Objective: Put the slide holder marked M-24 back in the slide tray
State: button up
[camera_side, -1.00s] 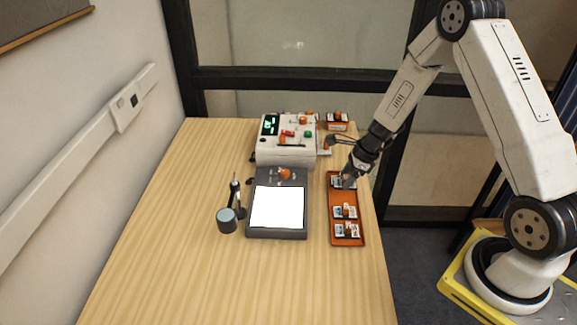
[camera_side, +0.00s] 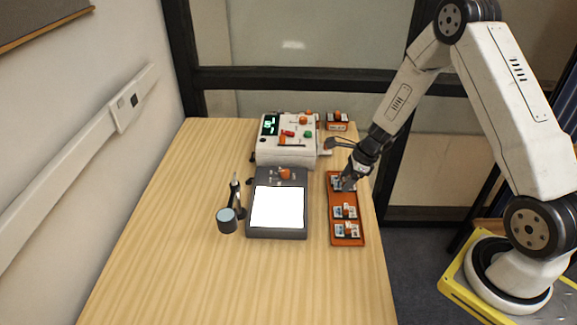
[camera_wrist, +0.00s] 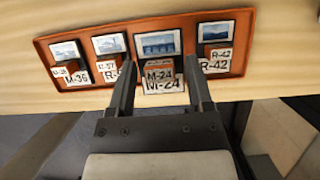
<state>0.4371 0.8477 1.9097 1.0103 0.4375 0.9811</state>
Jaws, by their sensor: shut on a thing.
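The slide holder M-24 (camera_wrist: 163,76) has a blue picture slide, an orange grip and white labels. It is between the two fingers of my gripper (camera_wrist: 158,70), which is shut on it. In the side view my gripper (camera_side: 347,184) is low over the far end of the orange slide tray (camera_side: 347,241). In the wrist view M-24 is over the slide tray (camera_wrist: 278,58), between other holders, and looks upright. I cannot tell whether it rests on the tray floor or is slightly above.
In the wrist view holder R-42 (camera_wrist: 215,58) is close on the right of M-24; an R-marked holder (camera_wrist: 112,60) and M-36 (camera_wrist: 73,66) are on the left. A lit light panel (camera_side: 278,207) and a white machine (camera_side: 286,155) stand left of the tray. The table's front is clear.

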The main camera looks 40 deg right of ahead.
jog(key=shift+f, duration=0.7)
jog(key=shift+f, duration=0.15)
jog(key=shift+f, duration=0.65)
jog(key=shift+f, duration=0.4)
dwell(0.9)
jog(key=o, duration=1.3)
jog(key=shift+o, duration=0.2)
jog(key=shift+r, duration=0.2)
jog(key=shift+r, duration=3.35)
